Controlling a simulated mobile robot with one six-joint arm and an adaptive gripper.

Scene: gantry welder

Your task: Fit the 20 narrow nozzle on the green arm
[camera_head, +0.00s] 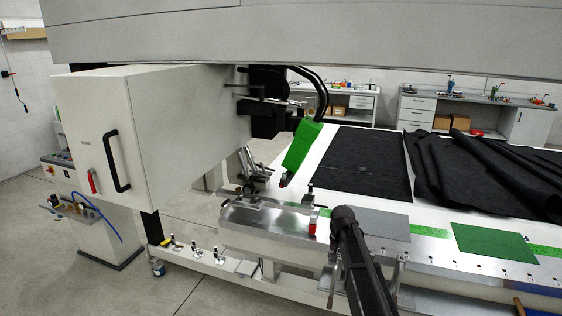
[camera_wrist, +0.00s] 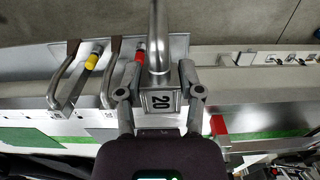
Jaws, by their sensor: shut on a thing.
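The nozzle marked 20 (camera_wrist: 158,102) is a grey metal block with a bent metal tube that runs to the top edge of the wrist view. My gripper (camera_wrist: 158,82) is shut on the block, one finger on each side. In the head view my gripper (camera_head: 342,213) is dark and over the front edge of the machine bed; the nozzle is hard to make out there. The green arm (camera_head: 302,146) hangs tilted under the machine head, to the left of and beyond my gripper. Its lower end has a small red part and is apart from my gripper.
Nozzles with a yellow band (camera_wrist: 91,61) and a red band (camera_wrist: 138,55) lie left of the held one in the wrist view. Black fabric (camera_head: 358,161) and a green sheet (camera_head: 493,252) lie on the bed. The large white housing (camera_head: 180,115) stands left.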

